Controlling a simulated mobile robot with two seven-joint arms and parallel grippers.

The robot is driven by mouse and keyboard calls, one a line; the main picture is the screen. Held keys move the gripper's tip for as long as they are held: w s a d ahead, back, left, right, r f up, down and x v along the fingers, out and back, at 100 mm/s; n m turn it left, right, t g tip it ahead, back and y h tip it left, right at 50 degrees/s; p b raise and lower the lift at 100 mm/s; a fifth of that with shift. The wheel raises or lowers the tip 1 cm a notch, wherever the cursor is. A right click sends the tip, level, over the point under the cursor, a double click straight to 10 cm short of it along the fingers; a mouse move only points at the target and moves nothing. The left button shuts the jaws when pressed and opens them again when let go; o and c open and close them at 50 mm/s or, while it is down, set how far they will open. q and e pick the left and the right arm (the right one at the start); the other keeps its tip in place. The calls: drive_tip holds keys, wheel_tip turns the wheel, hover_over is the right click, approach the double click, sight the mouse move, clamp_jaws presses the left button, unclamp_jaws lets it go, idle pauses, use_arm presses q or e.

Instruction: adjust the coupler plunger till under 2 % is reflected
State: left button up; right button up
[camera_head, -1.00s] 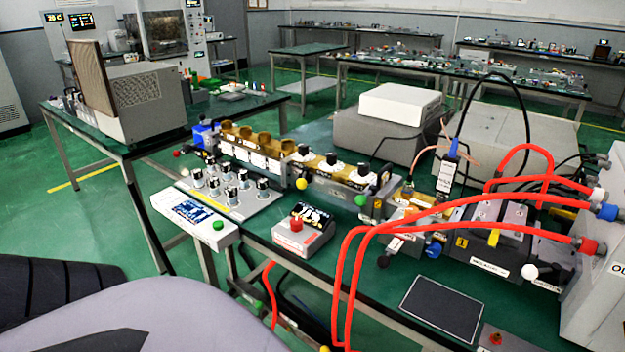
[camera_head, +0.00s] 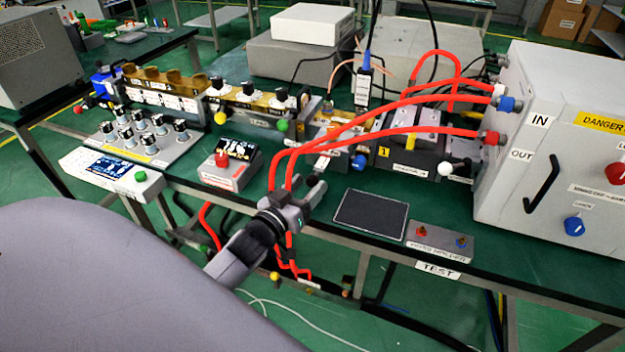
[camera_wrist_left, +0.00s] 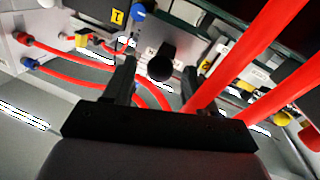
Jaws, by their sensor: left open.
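My left gripper (camera_head: 304,186) is open at the front edge of the bench, below the coupler section (camera_head: 330,122) of the waveguide line. In the left wrist view a round black knob (camera_wrist_left: 161,64) shows between the spread fingers of this gripper (camera_wrist_left: 161,68); I cannot tell whether they touch it. It may be the plunger knob, but its label is not readable. In the head view the gripper and red hoses hide that spot. A white meter box (camera_head: 110,172) has a lit blue screen, too small to read. My right gripper is not in view.
Red hoses (camera_head: 385,133) loop from the grey cabinet (camera_head: 560,140) and pass right beside my left gripper. A blue knob (camera_head: 359,161) and a white knob (camera_head: 445,169) stick out nearby. A black pad (camera_head: 371,213) and a small red-button box (camera_head: 230,172) lie on the bench.

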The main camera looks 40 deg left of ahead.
sight(308, 185)
use_arm(q)
drive_tip(key=shift+w, duration=1.45)
clamp_jaws()
drive_tip(key=shift+w+a, duration=0.1)
drive_tip(key=shift+w, duration=0.2)
unclamp_jaws()
drive_tip(key=shift+s, duration=3.6)
